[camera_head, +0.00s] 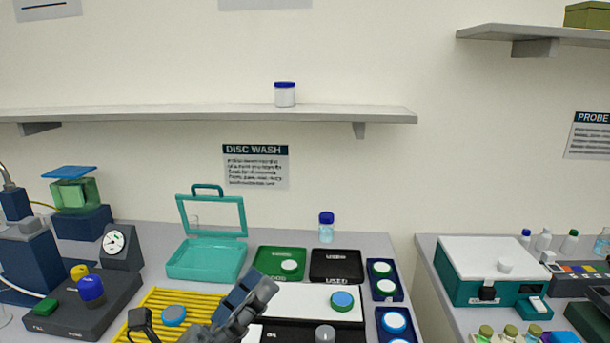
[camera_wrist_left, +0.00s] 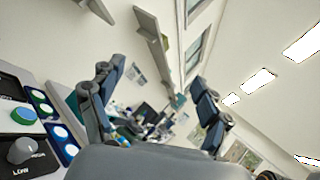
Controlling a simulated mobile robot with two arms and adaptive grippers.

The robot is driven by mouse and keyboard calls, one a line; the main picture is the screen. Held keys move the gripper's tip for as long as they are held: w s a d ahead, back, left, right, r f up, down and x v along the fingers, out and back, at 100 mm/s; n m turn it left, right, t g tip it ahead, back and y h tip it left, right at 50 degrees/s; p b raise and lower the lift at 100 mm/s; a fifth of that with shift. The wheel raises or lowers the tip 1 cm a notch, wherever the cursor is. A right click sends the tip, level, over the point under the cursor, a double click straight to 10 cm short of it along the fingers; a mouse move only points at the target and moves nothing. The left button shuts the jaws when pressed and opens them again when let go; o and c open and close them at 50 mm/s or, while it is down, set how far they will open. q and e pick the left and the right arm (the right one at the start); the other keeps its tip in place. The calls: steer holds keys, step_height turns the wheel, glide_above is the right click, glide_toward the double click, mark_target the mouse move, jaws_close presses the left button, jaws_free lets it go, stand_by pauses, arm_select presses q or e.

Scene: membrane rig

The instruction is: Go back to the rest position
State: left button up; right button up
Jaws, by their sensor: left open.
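My left gripper (camera_head: 200,310) is low in the head view, in front of the yellow rack (camera_head: 160,301). Its two dark fingers stand apart, with nothing between them. In the left wrist view the same gripper (camera_wrist_left: 150,103) is open, and the far room shows between its fingers. The wrist is tilted, so that view is turned sideways. My right gripper is in neither view.
On the bench are a teal open case (camera_head: 206,258), a green tray (camera_head: 277,262), a black tray (camera_head: 335,266), a blue-capped bottle (camera_head: 326,228) and a dial box (camera_head: 120,247). A shelf (camera_head: 200,113) runs above. A gap separates the right bench.

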arm_select(q)
steer(key=w+a+f+n+t+y, duration=0.4)
steer(key=a+f+n+y, duration=0.65)
steer(key=n+y, duration=0.8)
steer(key=s+a+f+n+g, duration=0.2)
steer(key=a+f+n+g, duration=0.3)
steer(key=f+n, duration=0.55)
steer(key=s+d+f+n+g, duration=0.2)
steer(key=s+f+n+g, duration=0.8)
steer(key=s+f, duration=1)
step_height(320, 180, down, 25)
steer(key=s+m+g, duration=0.3)
steer(key=s+a+f+g, duration=0.1)
steer(key=s+a+f, duration=0.2)
steer(key=s+f, duration=1.2)
steer(key=shift+s+a+f+g+h, duration=0.15)
steer(key=shift+s+g+h, duration=0.15)
steer(key=shift+s+h, duration=0.1)
